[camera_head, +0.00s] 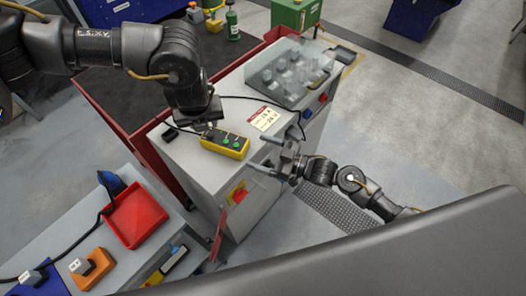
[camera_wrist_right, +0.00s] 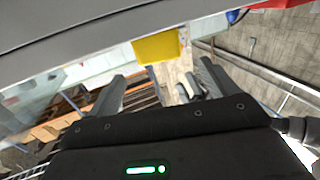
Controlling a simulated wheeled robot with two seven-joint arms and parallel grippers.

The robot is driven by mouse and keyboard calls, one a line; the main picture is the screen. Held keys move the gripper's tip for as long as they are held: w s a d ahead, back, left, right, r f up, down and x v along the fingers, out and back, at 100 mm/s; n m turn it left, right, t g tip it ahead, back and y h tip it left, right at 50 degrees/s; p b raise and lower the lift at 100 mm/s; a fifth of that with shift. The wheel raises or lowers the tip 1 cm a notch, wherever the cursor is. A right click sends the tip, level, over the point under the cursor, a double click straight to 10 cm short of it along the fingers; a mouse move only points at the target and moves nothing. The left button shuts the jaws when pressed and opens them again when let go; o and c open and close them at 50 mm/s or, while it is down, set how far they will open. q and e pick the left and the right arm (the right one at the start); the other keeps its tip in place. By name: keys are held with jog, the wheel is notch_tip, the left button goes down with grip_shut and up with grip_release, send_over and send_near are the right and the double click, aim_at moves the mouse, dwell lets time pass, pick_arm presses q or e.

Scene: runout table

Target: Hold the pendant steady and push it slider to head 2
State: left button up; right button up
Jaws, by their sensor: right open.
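The yellow pendant (camera_head: 236,154) lies on the grey cabinet top, with green buttons and a dark end on its upper face. Its slider position is too small to tell. My left gripper (camera_head: 207,127) points down at the pendant's left end; its fingers are mostly hidden, and I cannot tell whether they touch it. My right gripper (camera_head: 262,160) is open and empty, just right of the pendant by the cabinet edge. In the right wrist view a yellow block (camera_wrist_right: 157,47), likely the pendant's end, shows beyond and between the open fingers of this gripper (camera_wrist_right: 163,80).
A white label card (camera_head: 265,119) with a red band lies behind the pendant. A black cable crosses the cabinet top (camera_head: 183,153). A clear-covered panel (camera_head: 290,72) stands farther back. A red tray (camera_head: 136,215) sits on the bench at left.

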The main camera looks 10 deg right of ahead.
aim_at(231, 141)
jog(key=x, duration=1)
jog(key=shift+w+a, duration=0.25)
